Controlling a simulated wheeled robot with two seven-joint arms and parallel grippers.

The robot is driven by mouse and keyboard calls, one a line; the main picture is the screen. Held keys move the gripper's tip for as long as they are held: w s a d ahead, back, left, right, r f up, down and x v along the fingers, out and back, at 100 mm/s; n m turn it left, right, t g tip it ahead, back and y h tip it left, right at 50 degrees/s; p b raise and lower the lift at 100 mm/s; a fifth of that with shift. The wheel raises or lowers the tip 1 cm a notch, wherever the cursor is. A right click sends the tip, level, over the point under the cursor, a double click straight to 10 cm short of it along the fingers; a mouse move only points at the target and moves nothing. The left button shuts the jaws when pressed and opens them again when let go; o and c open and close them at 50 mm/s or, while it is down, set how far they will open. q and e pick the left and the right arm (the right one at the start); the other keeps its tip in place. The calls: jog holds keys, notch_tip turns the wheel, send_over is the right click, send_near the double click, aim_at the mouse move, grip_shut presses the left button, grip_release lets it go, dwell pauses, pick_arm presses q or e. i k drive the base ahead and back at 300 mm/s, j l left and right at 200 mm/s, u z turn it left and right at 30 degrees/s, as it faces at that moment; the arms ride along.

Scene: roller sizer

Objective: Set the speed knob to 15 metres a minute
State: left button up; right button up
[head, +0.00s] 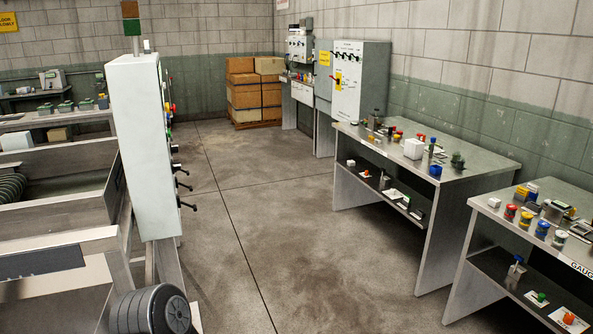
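A tall white control cabinet (143,150) stands at the left, seen nearly edge-on. Several black handles or knobs (184,186) stick out from its right-hand face, with red and green controls (168,108) above them. The face is turned too far away to read any label or scale, so I cannot tell which one is the speed knob or where it points. Neither of my grippers is in view.
Benches with small parts (470,165) stand at the right. More cabinets (360,85) and stacked crates (253,90) are at the back. The concrete floor (280,220) between is clear.

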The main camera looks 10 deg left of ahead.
aim_at(174, 148)
jog(key=i+l+u, duration=0.2)
jog(key=i+u, duration=0.2)
jog(key=i+l+u, duration=0.2)
jog(key=u, duration=0.2)
jog(key=i+l+u, duration=0.25)
jog(key=l+u, duration=0.15)
jog(key=l, duration=0.15)
jog(key=i+l+u, duration=0.15)
jog(key=l+u, duration=0.3)
jog(key=i+l+z, duration=0.45)
jog(key=i+z, duration=0.45)
jog(key=i+l+z, duration=0.1)
jog(key=i, duration=1.55)
jog(key=i+l+u, duration=0.1)
jog(key=i+u, duration=0.35)
jog(key=i+l+u, duration=0.25)
jog(key=i+u, duration=0.25)
jog(key=i+l+u, duration=0.25)
jog(key=l+u, duration=0.2)
jog(key=i+l+u, duration=0.3)
jog(key=l+u, duration=0.2)
jog(key=i+l+u, duration=0.15)
jog(key=l+u, duration=0.8)
jog(key=l, duration=0.2)
jog(key=i+l, duration=0.05)
